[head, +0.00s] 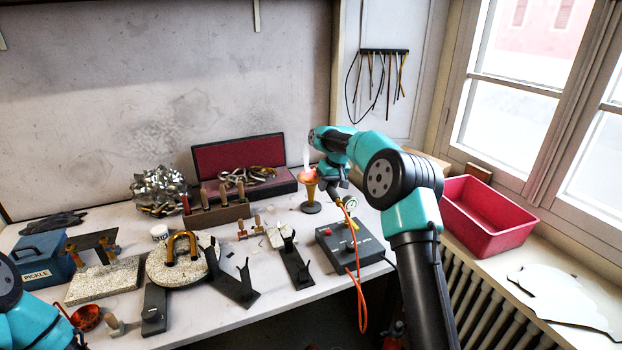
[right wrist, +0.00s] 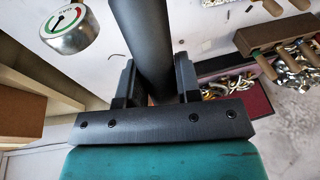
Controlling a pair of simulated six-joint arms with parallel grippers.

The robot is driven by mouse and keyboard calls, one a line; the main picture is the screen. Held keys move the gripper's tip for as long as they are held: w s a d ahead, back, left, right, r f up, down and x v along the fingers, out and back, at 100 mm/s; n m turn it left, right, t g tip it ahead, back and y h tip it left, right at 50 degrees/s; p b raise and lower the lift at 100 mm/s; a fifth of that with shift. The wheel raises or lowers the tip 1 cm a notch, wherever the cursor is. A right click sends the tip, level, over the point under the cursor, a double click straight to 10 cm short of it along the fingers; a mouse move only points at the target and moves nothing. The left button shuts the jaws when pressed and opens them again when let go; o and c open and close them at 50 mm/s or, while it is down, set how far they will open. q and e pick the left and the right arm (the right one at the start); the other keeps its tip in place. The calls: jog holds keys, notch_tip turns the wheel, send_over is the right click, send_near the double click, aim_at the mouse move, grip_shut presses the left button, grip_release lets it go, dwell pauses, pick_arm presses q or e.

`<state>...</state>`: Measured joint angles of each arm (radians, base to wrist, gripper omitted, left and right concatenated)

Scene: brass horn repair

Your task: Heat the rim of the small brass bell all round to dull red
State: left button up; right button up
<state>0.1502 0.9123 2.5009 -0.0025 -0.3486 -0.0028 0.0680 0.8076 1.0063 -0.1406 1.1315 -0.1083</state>
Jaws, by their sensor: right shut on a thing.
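The small brass bell (head: 309,190) stands with its flared end up, left of my right gripper, on a dark round foot. Its rim glows orange, and a pale flame (head: 307,155) rises over it. My right gripper (head: 338,178) is close beside the bell on its right. In the right wrist view, the gripper (right wrist: 155,85) is shut on a dark cylindrical torch handle (right wrist: 142,40). The torch's nozzle and the far side of the rim cannot be made out. My left arm shows at the lower left, but its gripper is out of view.
An orange hose (head: 359,285) hangs from the torch area past a dark control box (head: 350,247). A gauge (head: 351,203) stands behind the box. Dark stands (head: 296,265) and a round stone block (head: 160,262) fill the front. A red bin (head: 490,215) sits right.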

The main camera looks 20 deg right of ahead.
jog(key=shift+s+a, duration=0.1)
jog(key=shift+a, duration=0.05)
jog(key=shift+s+a, duration=0.6)
jog(key=shift+a, duration=0.35)
jog(key=shift+s+a, duration=0.6)
jog(key=shift+a, duration=0.35)
jog(key=shift+s+d, duration=0.1)
jog(key=shift+s, duration=2.3)
jog(key=shift+r, duration=0.1)
jog(key=s+r, duration=0.5)
jog(key=r, duration=0.3)
jog(key=shift+r, duration=0.4)
